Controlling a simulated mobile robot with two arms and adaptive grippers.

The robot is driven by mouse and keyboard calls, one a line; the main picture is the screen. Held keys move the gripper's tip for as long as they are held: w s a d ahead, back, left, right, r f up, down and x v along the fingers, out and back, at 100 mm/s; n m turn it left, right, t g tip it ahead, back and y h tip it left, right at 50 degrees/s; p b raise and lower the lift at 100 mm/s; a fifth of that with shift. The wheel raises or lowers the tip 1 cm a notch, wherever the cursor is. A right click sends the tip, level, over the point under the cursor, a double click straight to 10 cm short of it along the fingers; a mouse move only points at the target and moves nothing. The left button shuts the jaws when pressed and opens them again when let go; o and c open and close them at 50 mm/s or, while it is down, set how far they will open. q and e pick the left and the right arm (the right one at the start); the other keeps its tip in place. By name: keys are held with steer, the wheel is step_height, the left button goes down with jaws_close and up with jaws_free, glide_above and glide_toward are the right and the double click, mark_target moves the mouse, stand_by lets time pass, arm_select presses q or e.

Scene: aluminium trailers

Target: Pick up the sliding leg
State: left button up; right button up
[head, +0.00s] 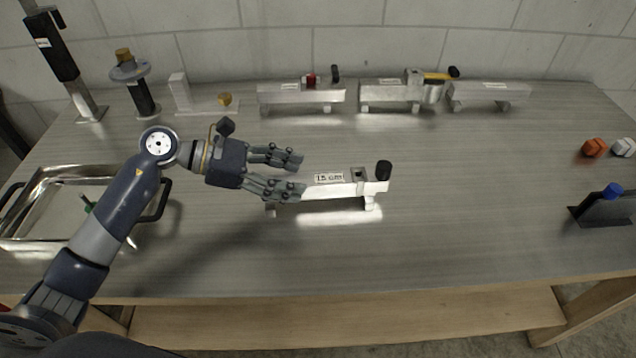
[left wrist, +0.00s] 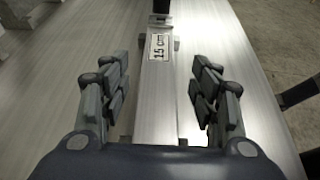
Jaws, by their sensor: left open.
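An aluminium trailer bar with a "15 cm" label (head: 342,187) stands on small feet in the middle of the table, with a black knob at its right end. My left gripper (head: 302,174) is open at the bar's left end, its fingers pointing right. In the left wrist view the bar (left wrist: 157,95) runs lengthwise between the spread fingers (left wrist: 160,82), with a visible gap on both sides. A tall post with a black sleeve (head: 55,50) stands at the back left. I cannot tell for certain which piece is the sliding leg. My right gripper is not in view.
A flanged post (head: 138,82) and several aluminium trailers (head: 300,94) line the back. A metal tray (head: 60,175) is at the left. Orange (head: 594,148) and white (head: 624,147) pieces and a dark blue-knobbed block (head: 604,208) are at the right. The table front is clear.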

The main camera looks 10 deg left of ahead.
mark_target(311, 179)
arm_select(q)
steer(key=p+x, duration=0.1)
steer(key=x, duration=0.3)
steer(key=shift+w+d, duration=0.15)
jaws_close()
steer(key=shift+r, duration=0.15)
steer(key=shift+r, duration=0.1)
